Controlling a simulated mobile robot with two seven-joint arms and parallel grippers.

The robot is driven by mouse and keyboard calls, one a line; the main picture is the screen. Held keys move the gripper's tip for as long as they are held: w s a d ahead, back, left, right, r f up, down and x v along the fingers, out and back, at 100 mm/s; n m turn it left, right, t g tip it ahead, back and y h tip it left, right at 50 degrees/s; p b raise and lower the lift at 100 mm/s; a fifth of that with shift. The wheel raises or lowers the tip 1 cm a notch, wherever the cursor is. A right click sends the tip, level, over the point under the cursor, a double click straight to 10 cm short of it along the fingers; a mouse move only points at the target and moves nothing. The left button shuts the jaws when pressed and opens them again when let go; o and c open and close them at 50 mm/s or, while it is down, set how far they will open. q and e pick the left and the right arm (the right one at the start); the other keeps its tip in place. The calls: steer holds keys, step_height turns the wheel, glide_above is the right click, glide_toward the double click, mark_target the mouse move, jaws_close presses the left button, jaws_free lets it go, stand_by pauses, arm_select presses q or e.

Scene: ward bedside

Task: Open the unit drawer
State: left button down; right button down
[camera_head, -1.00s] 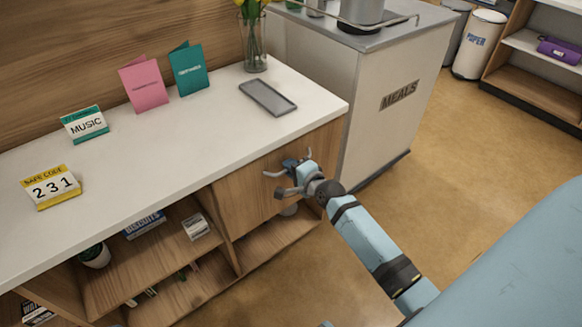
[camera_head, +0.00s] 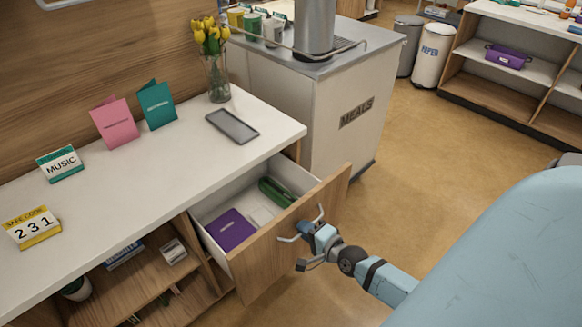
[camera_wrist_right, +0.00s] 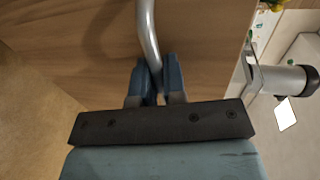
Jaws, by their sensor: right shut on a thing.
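The unit drawer (camera_head: 280,250) stands pulled out of the wooden bedside unit, its wooden front well clear of the cabinet. A purple book or box (camera_head: 231,230) and a dark green case (camera_head: 277,192) lie inside it, with a pale flat item between them. My right gripper (camera_head: 308,229) is at the drawer front, shut on the metal bar handle (camera_head: 288,239). In the right wrist view the handle (camera_wrist_right: 148,38) runs between the two blue fingers (camera_wrist_right: 156,85), with the wooden drawer front behind. My left gripper is not in view.
The white unit top (camera_head: 130,185) holds a grey tray (camera_head: 232,126), cards, signs and a vase of yellow tulips (camera_head: 215,70). A meals cart (camera_head: 345,110) stands close behind the drawer. A blue bed surface (camera_head: 500,255) is at right. Open floor lies between.

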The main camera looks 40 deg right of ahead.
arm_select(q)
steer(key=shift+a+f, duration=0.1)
arm_select(e)
steer(key=shift+f+v, duration=0.15)
steer(key=shift+v, duration=0.7)
steer(key=shift+f+v, duration=0.2)
steer(key=shift+v, duration=0.6)
steer(key=shift+s, duration=0.1)
steer(key=c, duration=1.2)
jaws_free()
arm_select(q)
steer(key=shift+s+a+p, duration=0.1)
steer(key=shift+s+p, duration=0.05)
steer(key=shift+p, duration=0.8)
arm_select(e)
steer(key=v, duration=1.3)
steer(key=shift+s+r, duration=0.15)
steer(key=shift+s, duration=0.25)
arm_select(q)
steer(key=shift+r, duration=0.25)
